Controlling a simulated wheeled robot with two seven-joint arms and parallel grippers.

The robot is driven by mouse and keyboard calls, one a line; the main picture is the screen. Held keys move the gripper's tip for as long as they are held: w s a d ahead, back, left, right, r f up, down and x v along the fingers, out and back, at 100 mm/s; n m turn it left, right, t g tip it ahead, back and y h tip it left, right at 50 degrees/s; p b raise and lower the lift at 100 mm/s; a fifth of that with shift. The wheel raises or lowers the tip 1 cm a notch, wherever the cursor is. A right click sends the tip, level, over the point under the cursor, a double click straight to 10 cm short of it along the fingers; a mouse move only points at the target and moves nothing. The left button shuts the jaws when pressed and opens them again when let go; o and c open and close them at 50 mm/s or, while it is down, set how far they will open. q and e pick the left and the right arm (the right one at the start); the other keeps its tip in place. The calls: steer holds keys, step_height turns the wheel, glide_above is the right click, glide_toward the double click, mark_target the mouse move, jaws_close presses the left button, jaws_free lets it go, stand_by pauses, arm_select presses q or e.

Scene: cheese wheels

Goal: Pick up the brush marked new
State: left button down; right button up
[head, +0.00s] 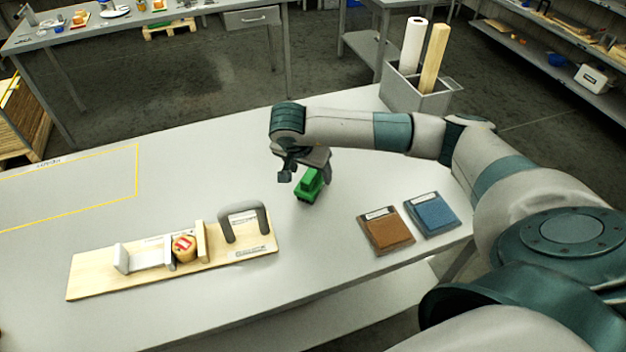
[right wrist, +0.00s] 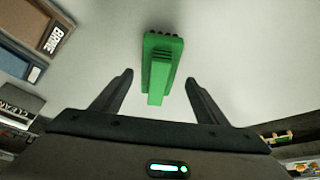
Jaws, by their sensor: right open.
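A green brush (head: 309,186) lies on the grey table near its middle, with a narrow handle and a wider head edged with dark bristles. It also shows in the right wrist view (right wrist: 162,62), its handle pointing toward my right gripper. I can read no mark on it. My right gripper (head: 306,174) is open and empty, just above the brush. In the right wrist view its fingertips (right wrist: 159,80) lie to either side of the handle; I cannot tell the height left between them. My left gripper is not in view.
Brown (head: 386,230) and blue (head: 431,214) labelled pads lie to the right. A wooden board (head: 90,277) with a small cheese wheel (head: 184,248) and a grey handle (head: 243,214) lies front left.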

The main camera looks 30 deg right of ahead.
steer(key=shift+w+d+f+p, duration=0.25)
steer(key=shift+d+f+p, duration=0.5)
steer(key=shift+p, duration=0.4)
steer(key=shift+p+x, duration=0.5)
steer(key=shift+x, duration=0.5)
steer(key=shift+w+d+f, duration=0.15)
steer(key=shift+f, duration=0.45)
steer(key=c, duration=1.4)
steer(key=shift+o, duration=0.2)
steer(key=shift+r, duration=0.1)
